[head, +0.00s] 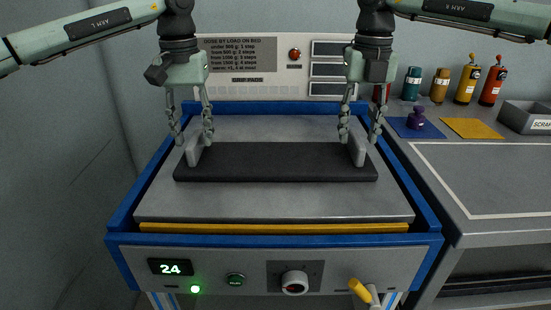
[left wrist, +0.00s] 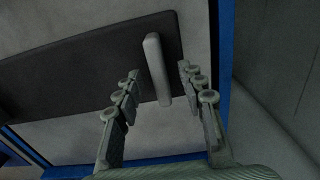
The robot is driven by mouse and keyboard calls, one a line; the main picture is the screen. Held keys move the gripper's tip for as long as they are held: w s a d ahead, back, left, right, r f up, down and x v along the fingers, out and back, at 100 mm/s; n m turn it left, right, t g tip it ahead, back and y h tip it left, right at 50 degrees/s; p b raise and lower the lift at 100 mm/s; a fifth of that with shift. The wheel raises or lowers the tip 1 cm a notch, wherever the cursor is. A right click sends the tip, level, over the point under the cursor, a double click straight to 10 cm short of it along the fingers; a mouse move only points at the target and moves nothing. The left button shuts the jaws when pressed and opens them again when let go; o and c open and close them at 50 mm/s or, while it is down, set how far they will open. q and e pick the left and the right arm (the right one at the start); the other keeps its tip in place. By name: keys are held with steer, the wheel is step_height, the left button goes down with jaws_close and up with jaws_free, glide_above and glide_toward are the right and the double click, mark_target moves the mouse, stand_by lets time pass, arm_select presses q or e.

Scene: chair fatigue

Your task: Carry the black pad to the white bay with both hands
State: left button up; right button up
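The black pad (head: 270,163) lies flat on a grey metal plate, with an upright grey handle near each end. My left gripper (head: 192,138) is open above the left handle (head: 194,153), its fingers on either side. The left wrist view shows this handle (left wrist: 157,68) between the open fingers (left wrist: 159,72), with gaps on both sides. My right gripper (head: 359,138) is open, its fingers on either side of the right handle (head: 357,152). Contact there cannot be told. The white bay (head: 485,215) appears as a white outline on the grey bench at right, and its visible part is empty.
The plate (head: 270,205) sits in a raised blue frame (head: 125,215). Its front panel has a display reading 24 (head: 170,268), a knob and a yellow lever (head: 360,290). Several bottles, a purple weight (head: 416,118) on a blue mat and a scrap bin (head: 525,117) stand behind the bay.

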arm_select(q)
steer(key=shift+f, duration=1.4)
arm_select(e)
steer(key=shift+f, duration=1.4)
arm_select(q)
steer(key=shift+c, duration=0.2)
arm_select(e)
steer(key=shift+c, duration=0.2)
arm_select(q)
jaws_close()
arm_select(e)
jaws_close()
arm_select(q)
steer(key=shift+r, duration=0.1)
arm_select(e)
steer(key=shift+r, duration=0.1)
